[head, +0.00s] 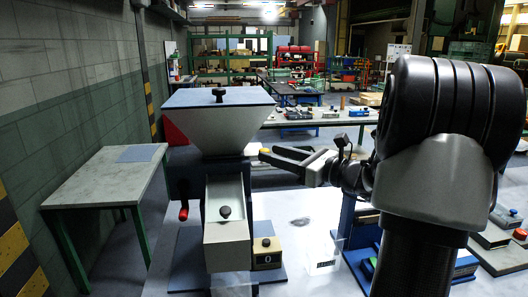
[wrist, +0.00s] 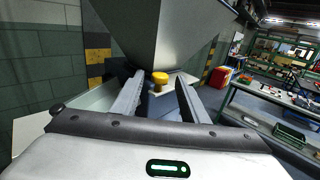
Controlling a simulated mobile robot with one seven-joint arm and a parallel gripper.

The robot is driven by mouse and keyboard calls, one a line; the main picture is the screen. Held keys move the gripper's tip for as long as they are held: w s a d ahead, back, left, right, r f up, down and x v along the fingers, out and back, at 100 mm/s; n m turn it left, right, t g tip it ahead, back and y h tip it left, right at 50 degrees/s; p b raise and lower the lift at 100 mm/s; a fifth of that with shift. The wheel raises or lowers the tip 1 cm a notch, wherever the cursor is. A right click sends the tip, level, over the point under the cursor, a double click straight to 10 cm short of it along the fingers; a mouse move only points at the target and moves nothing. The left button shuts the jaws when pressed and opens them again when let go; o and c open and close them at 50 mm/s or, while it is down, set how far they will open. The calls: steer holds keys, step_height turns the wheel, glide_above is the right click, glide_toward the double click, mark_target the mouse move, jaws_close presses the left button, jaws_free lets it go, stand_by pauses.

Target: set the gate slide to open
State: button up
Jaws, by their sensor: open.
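A machine with a grey hopper (head: 218,128) under a blue lid (head: 219,97) stands left of centre in the head view. A yellow knob (wrist: 159,79) sits below the hopper in the wrist view, probably the gate slide's handle. The slide's plate and position are hidden.
Below the hopper is a pale chute (head: 226,233) with a black knob (head: 225,212). A red handle (head: 184,210) is left of it, a counter box (head: 267,255) right of it. A side table (head: 95,180) stands left; a workbench (head: 325,118) is behind.

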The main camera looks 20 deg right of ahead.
mark_target(264, 150)
steer(key=shift+x, duration=2.05)
